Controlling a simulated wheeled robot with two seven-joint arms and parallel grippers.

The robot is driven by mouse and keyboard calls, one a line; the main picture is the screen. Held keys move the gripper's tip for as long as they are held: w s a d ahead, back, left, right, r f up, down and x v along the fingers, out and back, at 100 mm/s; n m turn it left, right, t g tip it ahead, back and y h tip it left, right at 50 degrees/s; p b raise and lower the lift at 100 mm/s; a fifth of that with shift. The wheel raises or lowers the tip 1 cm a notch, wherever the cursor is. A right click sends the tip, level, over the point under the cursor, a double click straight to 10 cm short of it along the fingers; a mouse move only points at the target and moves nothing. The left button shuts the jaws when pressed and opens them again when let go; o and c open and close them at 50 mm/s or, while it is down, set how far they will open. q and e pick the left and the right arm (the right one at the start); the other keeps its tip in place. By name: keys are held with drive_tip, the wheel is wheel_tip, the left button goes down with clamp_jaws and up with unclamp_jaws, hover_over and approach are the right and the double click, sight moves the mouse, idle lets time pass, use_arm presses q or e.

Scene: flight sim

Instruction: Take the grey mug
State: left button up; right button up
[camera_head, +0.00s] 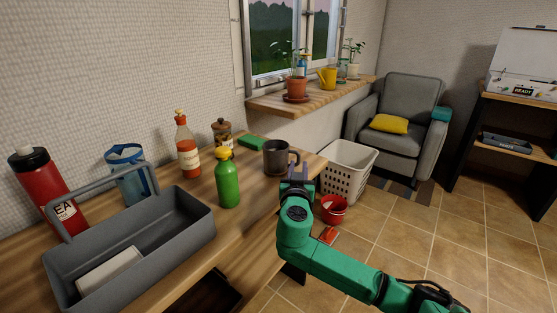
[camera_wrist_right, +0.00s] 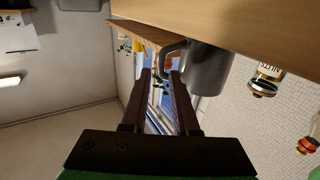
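The grey mug (camera_head: 276,158) stands upright near the right end of the wooden counter, its handle facing right. It also shows upside down in the right wrist view (camera_wrist_right: 208,70), with its handle (camera_wrist_right: 165,58) near my fingertips. My right gripper (camera_head: 298,173) is at the counter's edge, just in front of and to the right of the mug. In the wrist view its two dark fingers (camera_wrist_right: 160,75) are apart with a clear gap, and the mug body is to one side. I cannot tell whether a finger touches the handle. My left gripper is out of view.
A grey caddy (camera_head: 180,240) fills the counter's front left. A white basket (camera_head: 347,167) and red bucket (camera_head: 333,210) are right of the counter.

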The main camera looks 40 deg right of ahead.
sight(299, 159)
drive_tip(key=x, duration=0.6)
drive_tip(key=shift+s+a, duration=0.1)
drive_tip(key=shift+s, duration=0.05)
clamp_jaws()
idle(1.1)
